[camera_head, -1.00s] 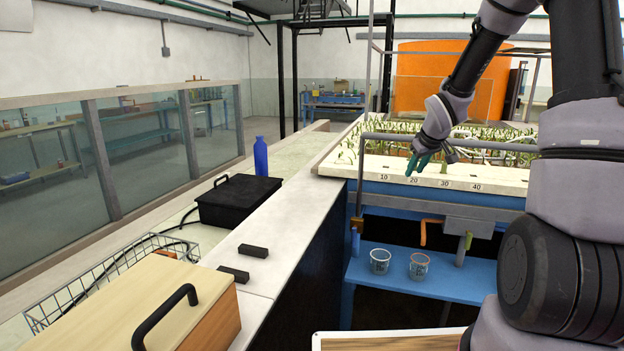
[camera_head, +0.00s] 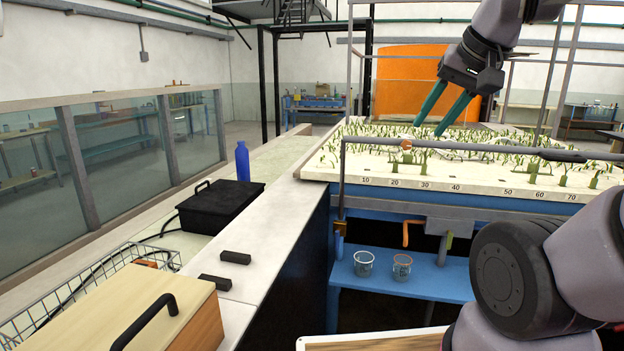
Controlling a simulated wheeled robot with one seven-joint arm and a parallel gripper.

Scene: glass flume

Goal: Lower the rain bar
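The rain bar appears to be the grey horizontal pipe (camera_head: 480,151) that runs above the front edge of the plant bed (camera_head: 330,172). It bends down at its left end into an upright post. My gripper (camera_head: 427,128) hangs above the bed, behind and above the pipe. Its two teal fingers are spread apart with nothing between them. It looks clear of the pipe, though the depth is hard to judge. A small orange-brown fitting (camera_head: 406,144) sits on the pipe below the fingers.
An orange crank handle (camera_head: 406,234) hangs under the bed. Two beakers stand on the blue shelf (camera_head: 440,281). At left are a black case (camera_head: 210,208), a blue bottle (camera_head: 242,161), a wooden box (camera_head: 130,312) and a wire basket (camera_head: 60,318). The pale ledge (camera_head: 275,235) is mostly clear.

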